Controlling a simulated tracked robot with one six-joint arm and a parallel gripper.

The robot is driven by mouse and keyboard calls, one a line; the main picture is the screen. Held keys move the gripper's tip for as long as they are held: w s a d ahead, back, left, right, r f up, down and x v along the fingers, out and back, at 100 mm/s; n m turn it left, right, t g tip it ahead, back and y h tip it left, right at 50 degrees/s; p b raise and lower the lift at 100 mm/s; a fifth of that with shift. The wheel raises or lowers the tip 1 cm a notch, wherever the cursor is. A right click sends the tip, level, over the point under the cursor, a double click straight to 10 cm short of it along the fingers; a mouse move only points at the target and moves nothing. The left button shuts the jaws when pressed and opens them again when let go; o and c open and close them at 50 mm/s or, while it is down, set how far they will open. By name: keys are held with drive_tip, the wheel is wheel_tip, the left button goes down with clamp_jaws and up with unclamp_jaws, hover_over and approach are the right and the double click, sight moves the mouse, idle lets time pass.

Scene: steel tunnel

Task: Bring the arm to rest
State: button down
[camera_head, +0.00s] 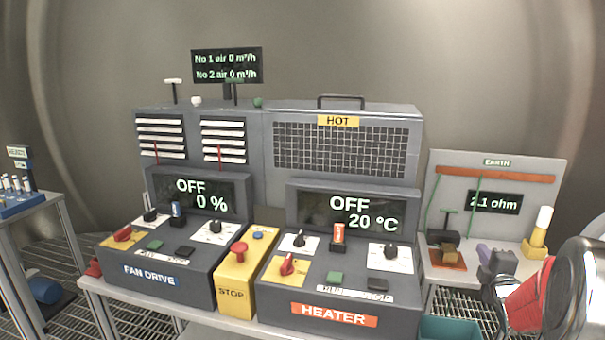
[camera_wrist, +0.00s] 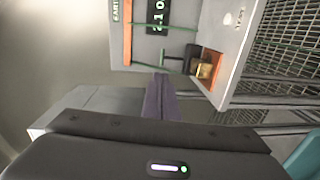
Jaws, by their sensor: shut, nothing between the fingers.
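My gripper (camera_head: 485,251) is at the right of the head view, in front of the earth panel (camera_head: 545,170). Its purple-grey fingers are together and hold nothing. In the wrist view the shut fingers (camera_wrist: 161,80) point up from the dark gripper housing, toward the earth panel (camera_wrist: 180,50), which shows turned on its side. The fingers appear apart from the panel and its fittings, though the exact gap cannot be told. The red and silver part of my arm (camera_head: 540,300) fills the lower right corner of the head view. Most of the arm is outside the picture.
The fan drive console (camera_head: 160,285), yellow stop box (camera_head: 236,285) and heater console (camera_head: 335,315) stand left of my gripper. The heater reads OFF, 20 °C. A brass clamp on an orange pad (camera_head: 447,257) and a yellow-white fitting (camera_head: 537,240) flank the fingers. A teal bin (camera_head: 448,329) is below.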

drive_tip(key=s+a+r+m+g, duration=0.35)
drive_tip(key=s+a, duration=0.25)
drive_tip(key=a, duration=0.2)
drive_tip(key=s+a+r+m+g, duration=0.25)
drive_tip(key=s+a+m, duration=0.2)
drive_tip(key=a, duration=0.45)
drive_tip(key=s+a+f+m+g+y, duration=0.1)
drive_tip(key=s+a+m, duration=0.1)
drive_tip(key=s+a, duration=0.3)
drive_tip(key=s+a+f+m+g+y, duration=0.2)
drive_tip(key=s+a, duration=0.4)
drive_tip(key=s, duration=0.7)
drive_tip(key=s+a+f+m+g+y, duration=0.1)
drive_tip(key=s+a+m, duration=0.1)
drive_tip(key=s+a, duration=0.4)
drive_tip(key=s, duration=0.4)
drive_tip(key=shift+f+m+g, duration=0.15)
drive_tip(key=shift+m+g, duration=0.15)
drive_tip(key=shift+g, duration=0.1)
